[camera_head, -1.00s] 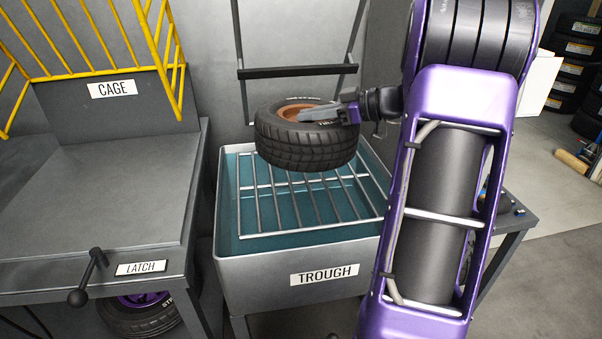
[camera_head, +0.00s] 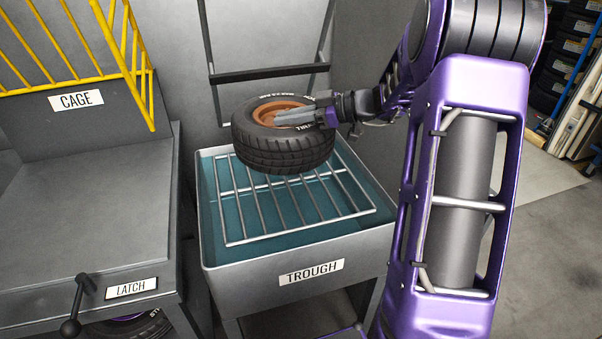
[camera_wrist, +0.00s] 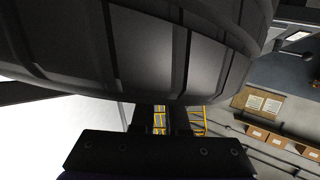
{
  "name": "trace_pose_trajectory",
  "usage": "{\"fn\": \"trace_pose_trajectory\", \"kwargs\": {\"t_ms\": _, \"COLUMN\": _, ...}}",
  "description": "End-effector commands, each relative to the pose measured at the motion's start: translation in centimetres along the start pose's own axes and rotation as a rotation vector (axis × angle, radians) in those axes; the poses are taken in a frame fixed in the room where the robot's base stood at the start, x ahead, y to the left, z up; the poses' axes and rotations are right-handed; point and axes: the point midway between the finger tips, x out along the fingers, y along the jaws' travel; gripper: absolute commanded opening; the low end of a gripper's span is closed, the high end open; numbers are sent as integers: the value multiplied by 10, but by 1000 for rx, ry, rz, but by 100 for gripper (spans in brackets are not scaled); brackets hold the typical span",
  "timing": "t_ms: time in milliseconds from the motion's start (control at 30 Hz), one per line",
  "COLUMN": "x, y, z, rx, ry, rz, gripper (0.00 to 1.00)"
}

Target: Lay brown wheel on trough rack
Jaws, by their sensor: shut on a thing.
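The brown wheel (camera_head: 283,133), a black tyre with a brown rim, is held flat above the back part of the trough rack. My gripper (camera_head: 300,117) reaches in from the right and is shut on the wheel at its near right side. The trough rack (camera_head: 290,204) is a grid of metal bars over the teal inside of the grey trough (camera_head: 300,272). The wheel hides the rack's back edge. A gap below the wheel is hard to judge. In the wrist view the tyre (camera_wrist: 150,50) fills the top, and the fingers are mostly hidden.
A grey bench (camera_head: 90,220) with a yellow cage (camera_head: 75,45) and a latch lever (camera_head: 75,305) stands left of the trough. A dark frame bar (camera_head: 268,73) crosses behind the wheel. Stacked tyres (camera_head: 570,50) stand at the far right. The rack's front part is clear.

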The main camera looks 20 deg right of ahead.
Motion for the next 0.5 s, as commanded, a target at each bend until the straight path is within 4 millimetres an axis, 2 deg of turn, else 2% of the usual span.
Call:
{"fn": "trace_pose_trajectory", "kwargs": {"t_ms": 67, "x": 4, "y": -1, "z": -1, "rx": -6, "ry": 5, "rz": -5, "gripper": 0}}
{"fn": "trace_pose_trajectory", "kwargs": {"t_ms": 333, "x": 18, "y": -7, "z": 39, "rx": -5, "ry": 4, "rz": -7, "gripper": 0}}
{"fn": "trace_pose_trajectory", "kwargs": {"t_ms": 500, "x": 22, "y": -9, "z": 54, "rx": -7, "ry": 5, "rz": -6, "gripper": 0}}
